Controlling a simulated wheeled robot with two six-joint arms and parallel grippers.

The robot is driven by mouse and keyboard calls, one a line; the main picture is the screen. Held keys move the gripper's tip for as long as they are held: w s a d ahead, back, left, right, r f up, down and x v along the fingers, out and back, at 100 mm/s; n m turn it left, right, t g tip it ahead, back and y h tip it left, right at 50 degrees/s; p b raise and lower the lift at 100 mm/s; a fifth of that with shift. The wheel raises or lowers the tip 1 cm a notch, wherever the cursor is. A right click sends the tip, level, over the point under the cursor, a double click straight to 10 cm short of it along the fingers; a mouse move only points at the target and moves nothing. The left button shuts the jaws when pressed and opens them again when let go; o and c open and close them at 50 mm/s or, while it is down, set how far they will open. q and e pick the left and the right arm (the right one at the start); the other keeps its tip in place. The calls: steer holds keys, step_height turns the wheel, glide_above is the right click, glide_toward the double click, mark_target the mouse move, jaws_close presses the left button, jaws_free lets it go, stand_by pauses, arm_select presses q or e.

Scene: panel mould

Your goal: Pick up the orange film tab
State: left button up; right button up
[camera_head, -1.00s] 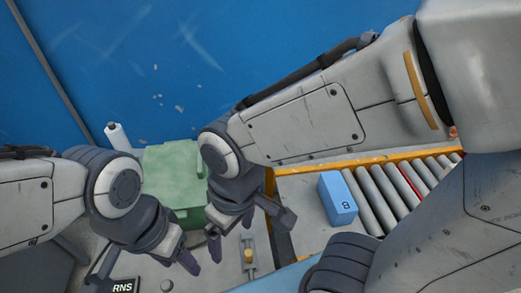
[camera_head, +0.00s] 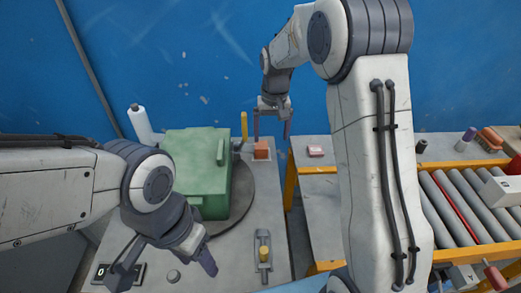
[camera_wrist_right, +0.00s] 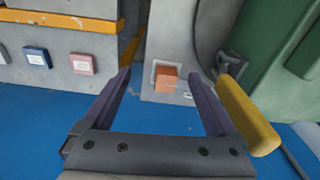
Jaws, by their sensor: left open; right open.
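The orange film tab (camera_head: 262,149) appears as a small orange block at the back of the grey table, right of the green mould housing. In the right wrist view the orange tab (camera_wrist_right: 165,79) sits in a pale square frame on a grey surface. My right gripper (camera_head: 271,133) is open and empty, fingers pointing down close to the tab. In its wrist view the tab shows between the two fingers (camera_wrist_right: 160,84), beyond the tips; no contact is visible. My left gripper (camera_head: 160,268) is open over the table's front left, holding nothing visible.
A yellow handle (camera_wrist_right: 247,116) stands close beside one right finger. The green housing (camera_head: 195,170) is on the left. A white bottle (camera_head: 140,123) stands behind it. A roller conveyor (camera_head: 460,210) and a side table with a pink-topped block (camera_head: 315,150) are to the right.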

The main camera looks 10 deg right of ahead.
steer(key=w+g, duration=0.1)
steer(key=w, duration=0.7)
steer(key=m, duration=0.1)
glide_above(261, 145)
steer(key=f, duration=0.5)
steer(key=shift+d+f, duration=0.2)
steer(key=shift+a+f+p, duration=0.15)
steer(key=shift+f+p, duration=0.25)
steer(key=shift+f, duration=2.35)
jaws_close()
steer(key=shift+r, duration=0.1)
